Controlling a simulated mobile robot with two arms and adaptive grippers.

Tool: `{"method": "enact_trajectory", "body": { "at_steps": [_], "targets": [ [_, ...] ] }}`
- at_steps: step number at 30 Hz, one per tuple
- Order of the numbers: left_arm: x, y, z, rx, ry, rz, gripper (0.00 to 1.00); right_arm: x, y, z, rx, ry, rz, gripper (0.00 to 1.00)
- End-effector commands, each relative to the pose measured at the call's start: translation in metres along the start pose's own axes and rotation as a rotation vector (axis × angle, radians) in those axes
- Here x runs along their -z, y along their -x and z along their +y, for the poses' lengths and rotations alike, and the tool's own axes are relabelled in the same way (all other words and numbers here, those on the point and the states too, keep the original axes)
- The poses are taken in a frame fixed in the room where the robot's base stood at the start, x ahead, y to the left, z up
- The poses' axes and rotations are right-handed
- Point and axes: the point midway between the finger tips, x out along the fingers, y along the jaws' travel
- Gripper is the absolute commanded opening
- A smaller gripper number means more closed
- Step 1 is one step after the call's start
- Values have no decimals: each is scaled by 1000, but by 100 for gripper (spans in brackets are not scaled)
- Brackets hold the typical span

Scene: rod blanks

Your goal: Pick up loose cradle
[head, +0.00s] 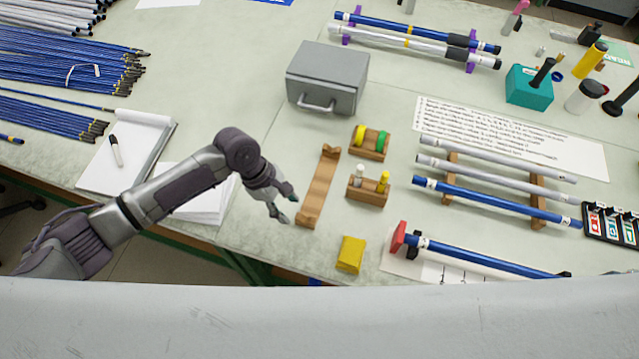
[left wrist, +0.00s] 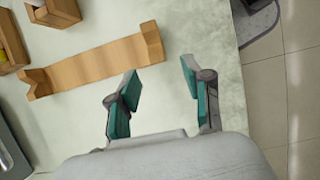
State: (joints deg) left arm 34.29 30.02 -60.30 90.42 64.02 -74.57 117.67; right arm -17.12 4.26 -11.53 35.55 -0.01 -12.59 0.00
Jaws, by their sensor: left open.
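The loose cradle (head: 319,187) is a long brown wooden piece with raised notched ends, lying on the table left of the small tape holders. It also shows in the left wrist view (left wrist: 95,66), where it lies beyond the fingertips. My left gripper (head: 281,204) is open and empty, just left of the cradle's near end. In the left wrist view its teal-padded fingers (left wrist: 160,75) stand apart with bare table and the table edge between and beyond them. The fingers do not touch the cradle. My right gripper is not in view.
A grey metal box (head: 328,78) stands behind the cradle. Wooden holders with tape rolls (head: 370,142) and small bottles (head: 368,187) stand close on its right. A yellow block (head: 351,254) lies near the front. A notepad (head: 125,150) lies left. Rods rest on a rack (head: 450,176) at right.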

Motion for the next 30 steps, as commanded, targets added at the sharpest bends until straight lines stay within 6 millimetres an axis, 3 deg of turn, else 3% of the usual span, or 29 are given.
{"method": "enact_trajectory", "body": {
  "at_steps": [10, 20, 28, 30],
  "targets": [
    [-4, -45, 2, 2, 0, 0, 50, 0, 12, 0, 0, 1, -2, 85],
    [-3, -52, 2, 0, -1, 0, 48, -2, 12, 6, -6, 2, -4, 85],
    [-3, -51, 2, 0, -1, 0, 3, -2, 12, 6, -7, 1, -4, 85],
    [-3, -51, 2, 0, -1, 0, 0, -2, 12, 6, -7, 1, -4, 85]
  ]
}}
